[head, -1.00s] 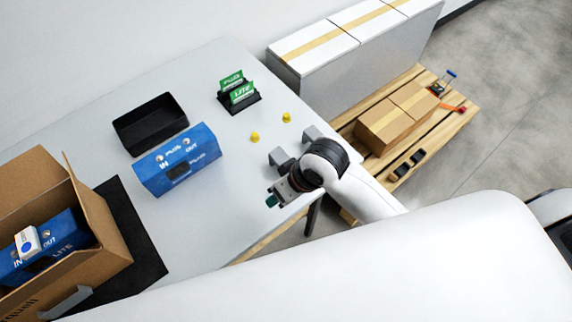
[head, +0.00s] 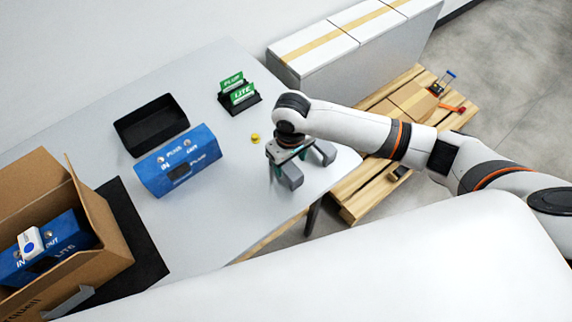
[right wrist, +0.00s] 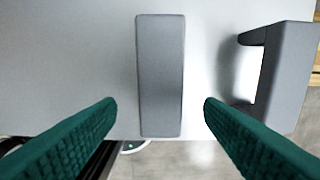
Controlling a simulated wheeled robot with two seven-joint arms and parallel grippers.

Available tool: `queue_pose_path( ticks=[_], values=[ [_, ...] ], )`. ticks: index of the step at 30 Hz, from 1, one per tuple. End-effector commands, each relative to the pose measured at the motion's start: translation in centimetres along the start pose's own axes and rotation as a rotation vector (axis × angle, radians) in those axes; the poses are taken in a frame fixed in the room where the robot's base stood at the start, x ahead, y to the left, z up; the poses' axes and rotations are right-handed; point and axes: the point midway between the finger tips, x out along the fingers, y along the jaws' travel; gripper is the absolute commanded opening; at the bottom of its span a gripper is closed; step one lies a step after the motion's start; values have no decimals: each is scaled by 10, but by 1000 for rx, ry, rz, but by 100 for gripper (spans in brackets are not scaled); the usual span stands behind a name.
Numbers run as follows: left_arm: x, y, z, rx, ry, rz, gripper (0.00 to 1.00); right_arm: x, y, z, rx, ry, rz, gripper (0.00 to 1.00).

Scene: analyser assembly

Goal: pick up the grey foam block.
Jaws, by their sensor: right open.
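A grey foam block (right wrist: 160,75) stands between the two green-padded fingers of my right gripper (right wrist: 160,103) in the right wrist view, with gaps on both sides. In the head view the gripper (head: 288,160) is over the table's right end, and part of this block (head: 291,178) shows below it. A second, similar grey block (right wrist: 284,80), bridge-shaped, is to the right in the wrist view; its end (head: 325,153) shows beside the gripper in the head view. The right gripper is open and empty. My left gripper is not in view.
A blue box (head: 180,165), black tray (head: 120,130), green cards in a black holder (head: 240,103) and yellow piece (head: 255,138) are on the table. A cardboard box (head: 105,240) is at left. A pallet (head: 350,205) stands beyond the table's right edge.

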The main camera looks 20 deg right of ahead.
Motion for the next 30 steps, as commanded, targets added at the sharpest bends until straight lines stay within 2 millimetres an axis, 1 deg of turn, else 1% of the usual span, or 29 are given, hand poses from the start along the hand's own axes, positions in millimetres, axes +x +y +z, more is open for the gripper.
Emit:
queue_pose_path(
  ticks=[5,10,12,15,18,23,26,30],
  values=[
    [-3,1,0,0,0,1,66,11,0,0,0,0,0,62],
    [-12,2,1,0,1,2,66,35,-1,1,0,2,-1,62],
    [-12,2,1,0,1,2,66,46,-1,1,0,1,0,62],
    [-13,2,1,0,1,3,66,56,0,1,-1,-1,1,62],
    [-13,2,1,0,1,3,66,60,-1,1,-2,-1,0,62],
    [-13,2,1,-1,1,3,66,60,-1,2,-2,-2,0,62],
    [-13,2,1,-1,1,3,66,60,-1,2,-2,-2,0,47],
    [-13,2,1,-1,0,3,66,60,-1,2,-2,-2,0,24]
  ],
)
